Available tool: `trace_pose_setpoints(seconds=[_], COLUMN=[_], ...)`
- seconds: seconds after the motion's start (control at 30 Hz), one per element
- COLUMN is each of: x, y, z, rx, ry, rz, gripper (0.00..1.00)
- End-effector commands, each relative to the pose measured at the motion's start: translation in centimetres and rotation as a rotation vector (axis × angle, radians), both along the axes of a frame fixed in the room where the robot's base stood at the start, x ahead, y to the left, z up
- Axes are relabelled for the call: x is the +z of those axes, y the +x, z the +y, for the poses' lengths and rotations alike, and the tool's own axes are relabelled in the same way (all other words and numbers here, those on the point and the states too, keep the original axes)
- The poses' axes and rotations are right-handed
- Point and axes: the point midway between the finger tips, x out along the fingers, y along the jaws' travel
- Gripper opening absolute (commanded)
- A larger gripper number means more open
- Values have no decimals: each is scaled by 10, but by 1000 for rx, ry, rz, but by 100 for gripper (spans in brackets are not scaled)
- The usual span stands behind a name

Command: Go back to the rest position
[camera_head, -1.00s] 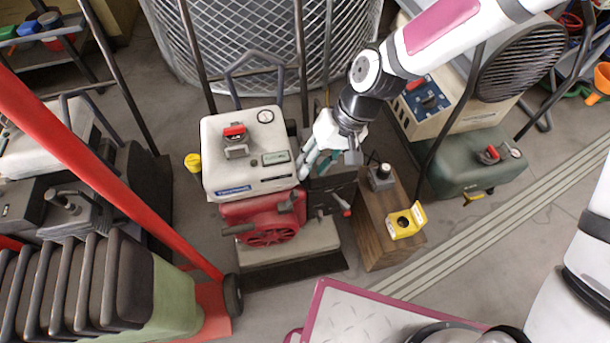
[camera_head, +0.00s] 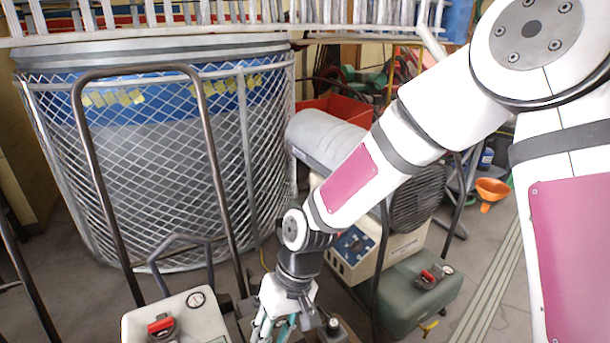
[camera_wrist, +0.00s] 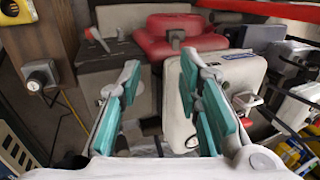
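My gripper (camera_head: 277,325) hangs at the bottom centre of the head view, to the right of the white-topped machine (camera_head: 175,322) with a red switch. In the wrist view my gripper (camera_wrist: 158,95) shows its two teal-padded fingers standing well apart. No object is between the pads. Behind the fingers lie the machine's pale tank (camera_wrist: 222,100) and its red engine part (camera_wrist: 180,38). The lower part of the gripper is cut off by the head view's bottom edge.
A big mesh-covered tank (camera_head: 165,150) stands behind the machine. A beige blower unit (camera_head: 385,245) and a green tank (camera_head: 415,295) are right of my gripper. Dark handle bars (camera_head: 90,170) rise at left.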

Motion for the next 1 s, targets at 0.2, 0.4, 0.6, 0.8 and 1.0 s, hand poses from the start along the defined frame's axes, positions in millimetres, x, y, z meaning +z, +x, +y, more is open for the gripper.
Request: trace_pose_setpoints(seconds=[0.2,0.4,0.6,0.8,1.0], x=[51,101,149,187,209], y=[-2,-22,-57,-104,-155], z=[-72,-131,-181,-219,-242], rx=[-47,-127,-235,-353,-455], ry=[-171,-296,-376,-406,-390], rz=[-67,-105,-130,-145,-145], gripper=[32,32,32,32,32])
